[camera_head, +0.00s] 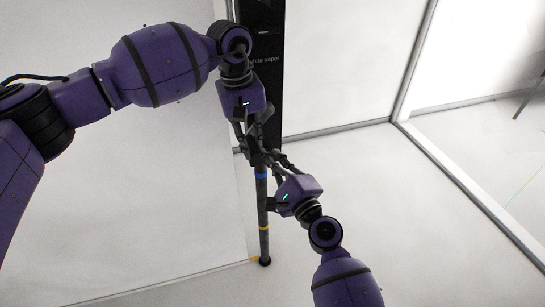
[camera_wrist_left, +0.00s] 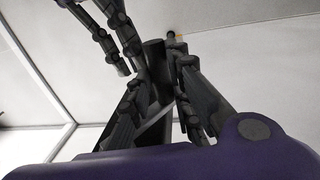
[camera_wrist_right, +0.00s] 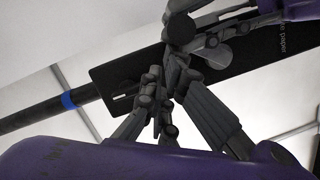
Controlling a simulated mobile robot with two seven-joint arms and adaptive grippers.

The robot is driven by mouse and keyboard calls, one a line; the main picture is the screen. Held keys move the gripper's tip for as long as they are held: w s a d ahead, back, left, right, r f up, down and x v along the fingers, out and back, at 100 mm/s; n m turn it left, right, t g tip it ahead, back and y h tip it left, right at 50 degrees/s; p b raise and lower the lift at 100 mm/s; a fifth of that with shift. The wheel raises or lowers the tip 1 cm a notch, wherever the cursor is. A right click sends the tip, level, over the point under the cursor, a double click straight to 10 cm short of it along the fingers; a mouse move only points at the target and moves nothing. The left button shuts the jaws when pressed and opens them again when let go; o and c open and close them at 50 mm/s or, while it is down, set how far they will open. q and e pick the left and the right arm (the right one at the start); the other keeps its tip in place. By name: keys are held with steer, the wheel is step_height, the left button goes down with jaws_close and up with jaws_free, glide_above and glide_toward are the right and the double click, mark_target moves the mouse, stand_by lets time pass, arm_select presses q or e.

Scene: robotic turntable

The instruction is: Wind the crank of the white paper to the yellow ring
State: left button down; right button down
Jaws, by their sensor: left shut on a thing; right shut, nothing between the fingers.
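The black panel lettered "white paper" (camera_head: 264,60) stands upright at the top of the head view. A dark pole runs down from it, with a blue ring (camera_head: 261,175) and, lower, a yellow ring (camera_head: 264,228). My left gripper (camera_head: 256,152) is shut on a dark part at the panel's lower end, seemingly the crank, mostly hidden. In the left wrist view a dark cylinder (camera_wrist_left: 153,58) lies between its fingers. My right gripper (camera_head: 273,163) is shut and empty, close beside the left one and the pole. The right wrist view shows the panel (camera_wrist_right: 230,62) and the blue ring (camera_wrist_right: 68,100).
The two grippers are crowded together near the pole. The pole's foot (camera_head: 265,261) stands on the pale floor. A pale wall panel (camera_head: 120,190) is on the left, and a framed glass-like partition (camera_head: 470,190) on the right. The floor right of the pole is clear.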

arm_select(q)
steer(key=c, duration=1.7)
jaws_free()
steer(key=shift+w+d+r, duration=0.3)
steer(key=shift+d+r, duration=0.05)
steer(key=shift+r, duration=0.1)
steer(key=shift+o, duration=0.4)
steer(key=shift+s+f, duration=0.1)
steer(key=shift+f, duration=0.1)
arm_select(e)
steer(key=shift+a+r+y, duration=0.3)
steer(key=shift+a+r, duration=0.15)
steer(key=shift+r, duration=0.05)
